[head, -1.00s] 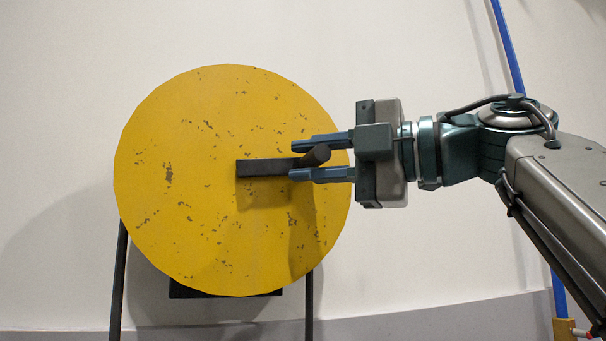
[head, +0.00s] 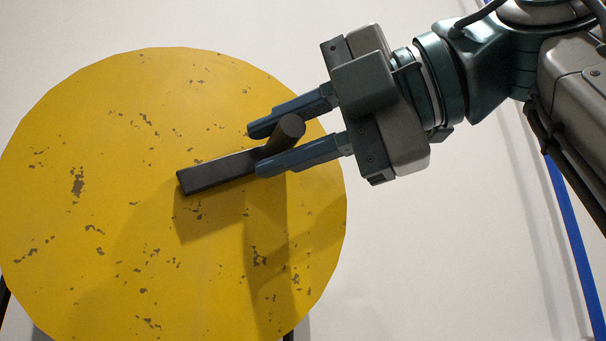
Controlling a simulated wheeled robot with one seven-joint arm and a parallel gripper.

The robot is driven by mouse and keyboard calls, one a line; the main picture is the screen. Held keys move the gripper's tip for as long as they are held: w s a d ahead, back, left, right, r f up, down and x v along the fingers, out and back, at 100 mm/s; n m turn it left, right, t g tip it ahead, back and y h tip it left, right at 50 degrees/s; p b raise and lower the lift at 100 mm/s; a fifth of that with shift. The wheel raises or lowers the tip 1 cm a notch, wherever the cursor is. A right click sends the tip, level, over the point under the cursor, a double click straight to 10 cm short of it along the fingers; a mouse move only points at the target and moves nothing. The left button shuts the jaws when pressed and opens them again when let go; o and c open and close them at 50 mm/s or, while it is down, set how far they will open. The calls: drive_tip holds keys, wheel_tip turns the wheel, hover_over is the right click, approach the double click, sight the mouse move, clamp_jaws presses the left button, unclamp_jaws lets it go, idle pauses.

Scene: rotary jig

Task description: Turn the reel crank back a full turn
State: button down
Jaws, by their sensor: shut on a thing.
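The large round yellow reel (head: 110,250), with dark chipped spots, fills the left of the head view. Its dark crank arm (head: 215,172) runs from near the reel's middle up and to the right. A round dark handle (head: 290,127) stands out from the arm's outer end. My gripper (head: 256,150) comes in from the upper right, tilted along the crank arm. It is shut on the handle, with one blue-grey finger above it and one below. The lower finger covers part of the arm's outer end.
A pale wall stands behind the reel, and a blue pole (head: 575,240) runs down it at the right. The space right of the reel below my gripper looks clear. Dark stand legs show only slightly at the bottom.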

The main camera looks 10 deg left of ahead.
idle(0.4)
drive_tip(key=c, duration=1.3)
unclamp_jaws()
drive_tip(key=shift+w+a+f, duration=0.1)
drive_tip(key=shift+w, duration=0.1)
